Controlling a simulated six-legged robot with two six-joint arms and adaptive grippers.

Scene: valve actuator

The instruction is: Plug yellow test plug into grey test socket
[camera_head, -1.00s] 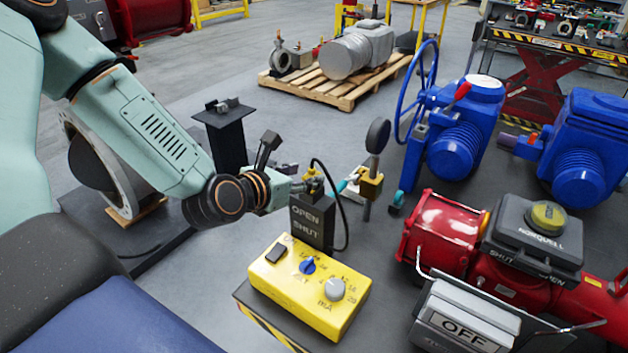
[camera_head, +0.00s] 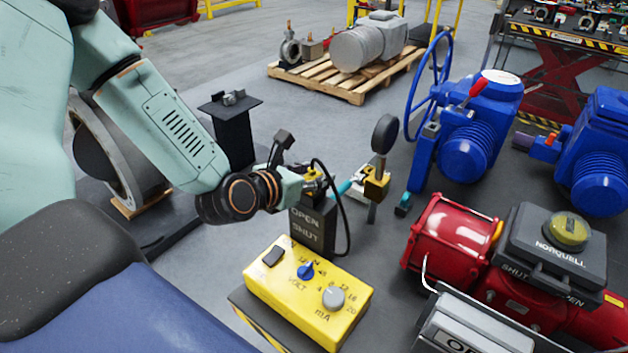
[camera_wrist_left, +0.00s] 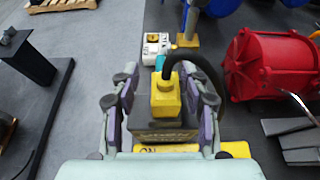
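The yellow test plug (camera_wrist_left: 165,97), with a thick black cable rising from its top, stands above the black OPEN/SHUT box (camera_head: 313,228). In the left wrist view it lies between the two fingers of my left gripper (camera_wrist_left: 165,108), with gaps visible on both sides. In the head view my left gripper (camera_head: 318,181) is at the top of that box, and the fingers are small there. A light grey-white box (camera_wrist_left: 155,45) with a yellow top part is beyond the plug; I cannot tell whether it is the grey test socket. My right gripper is not in view.
A yellow meter box (camera_head: 308,290) with blue and grey knobs is in front. A yellow block (camera_head: 376,183) on a post with a dark disc is right of the gripper. A red actuator (camera_head: 449,240) and blue valve actuators (camera_head: 468,130) stand to the right.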

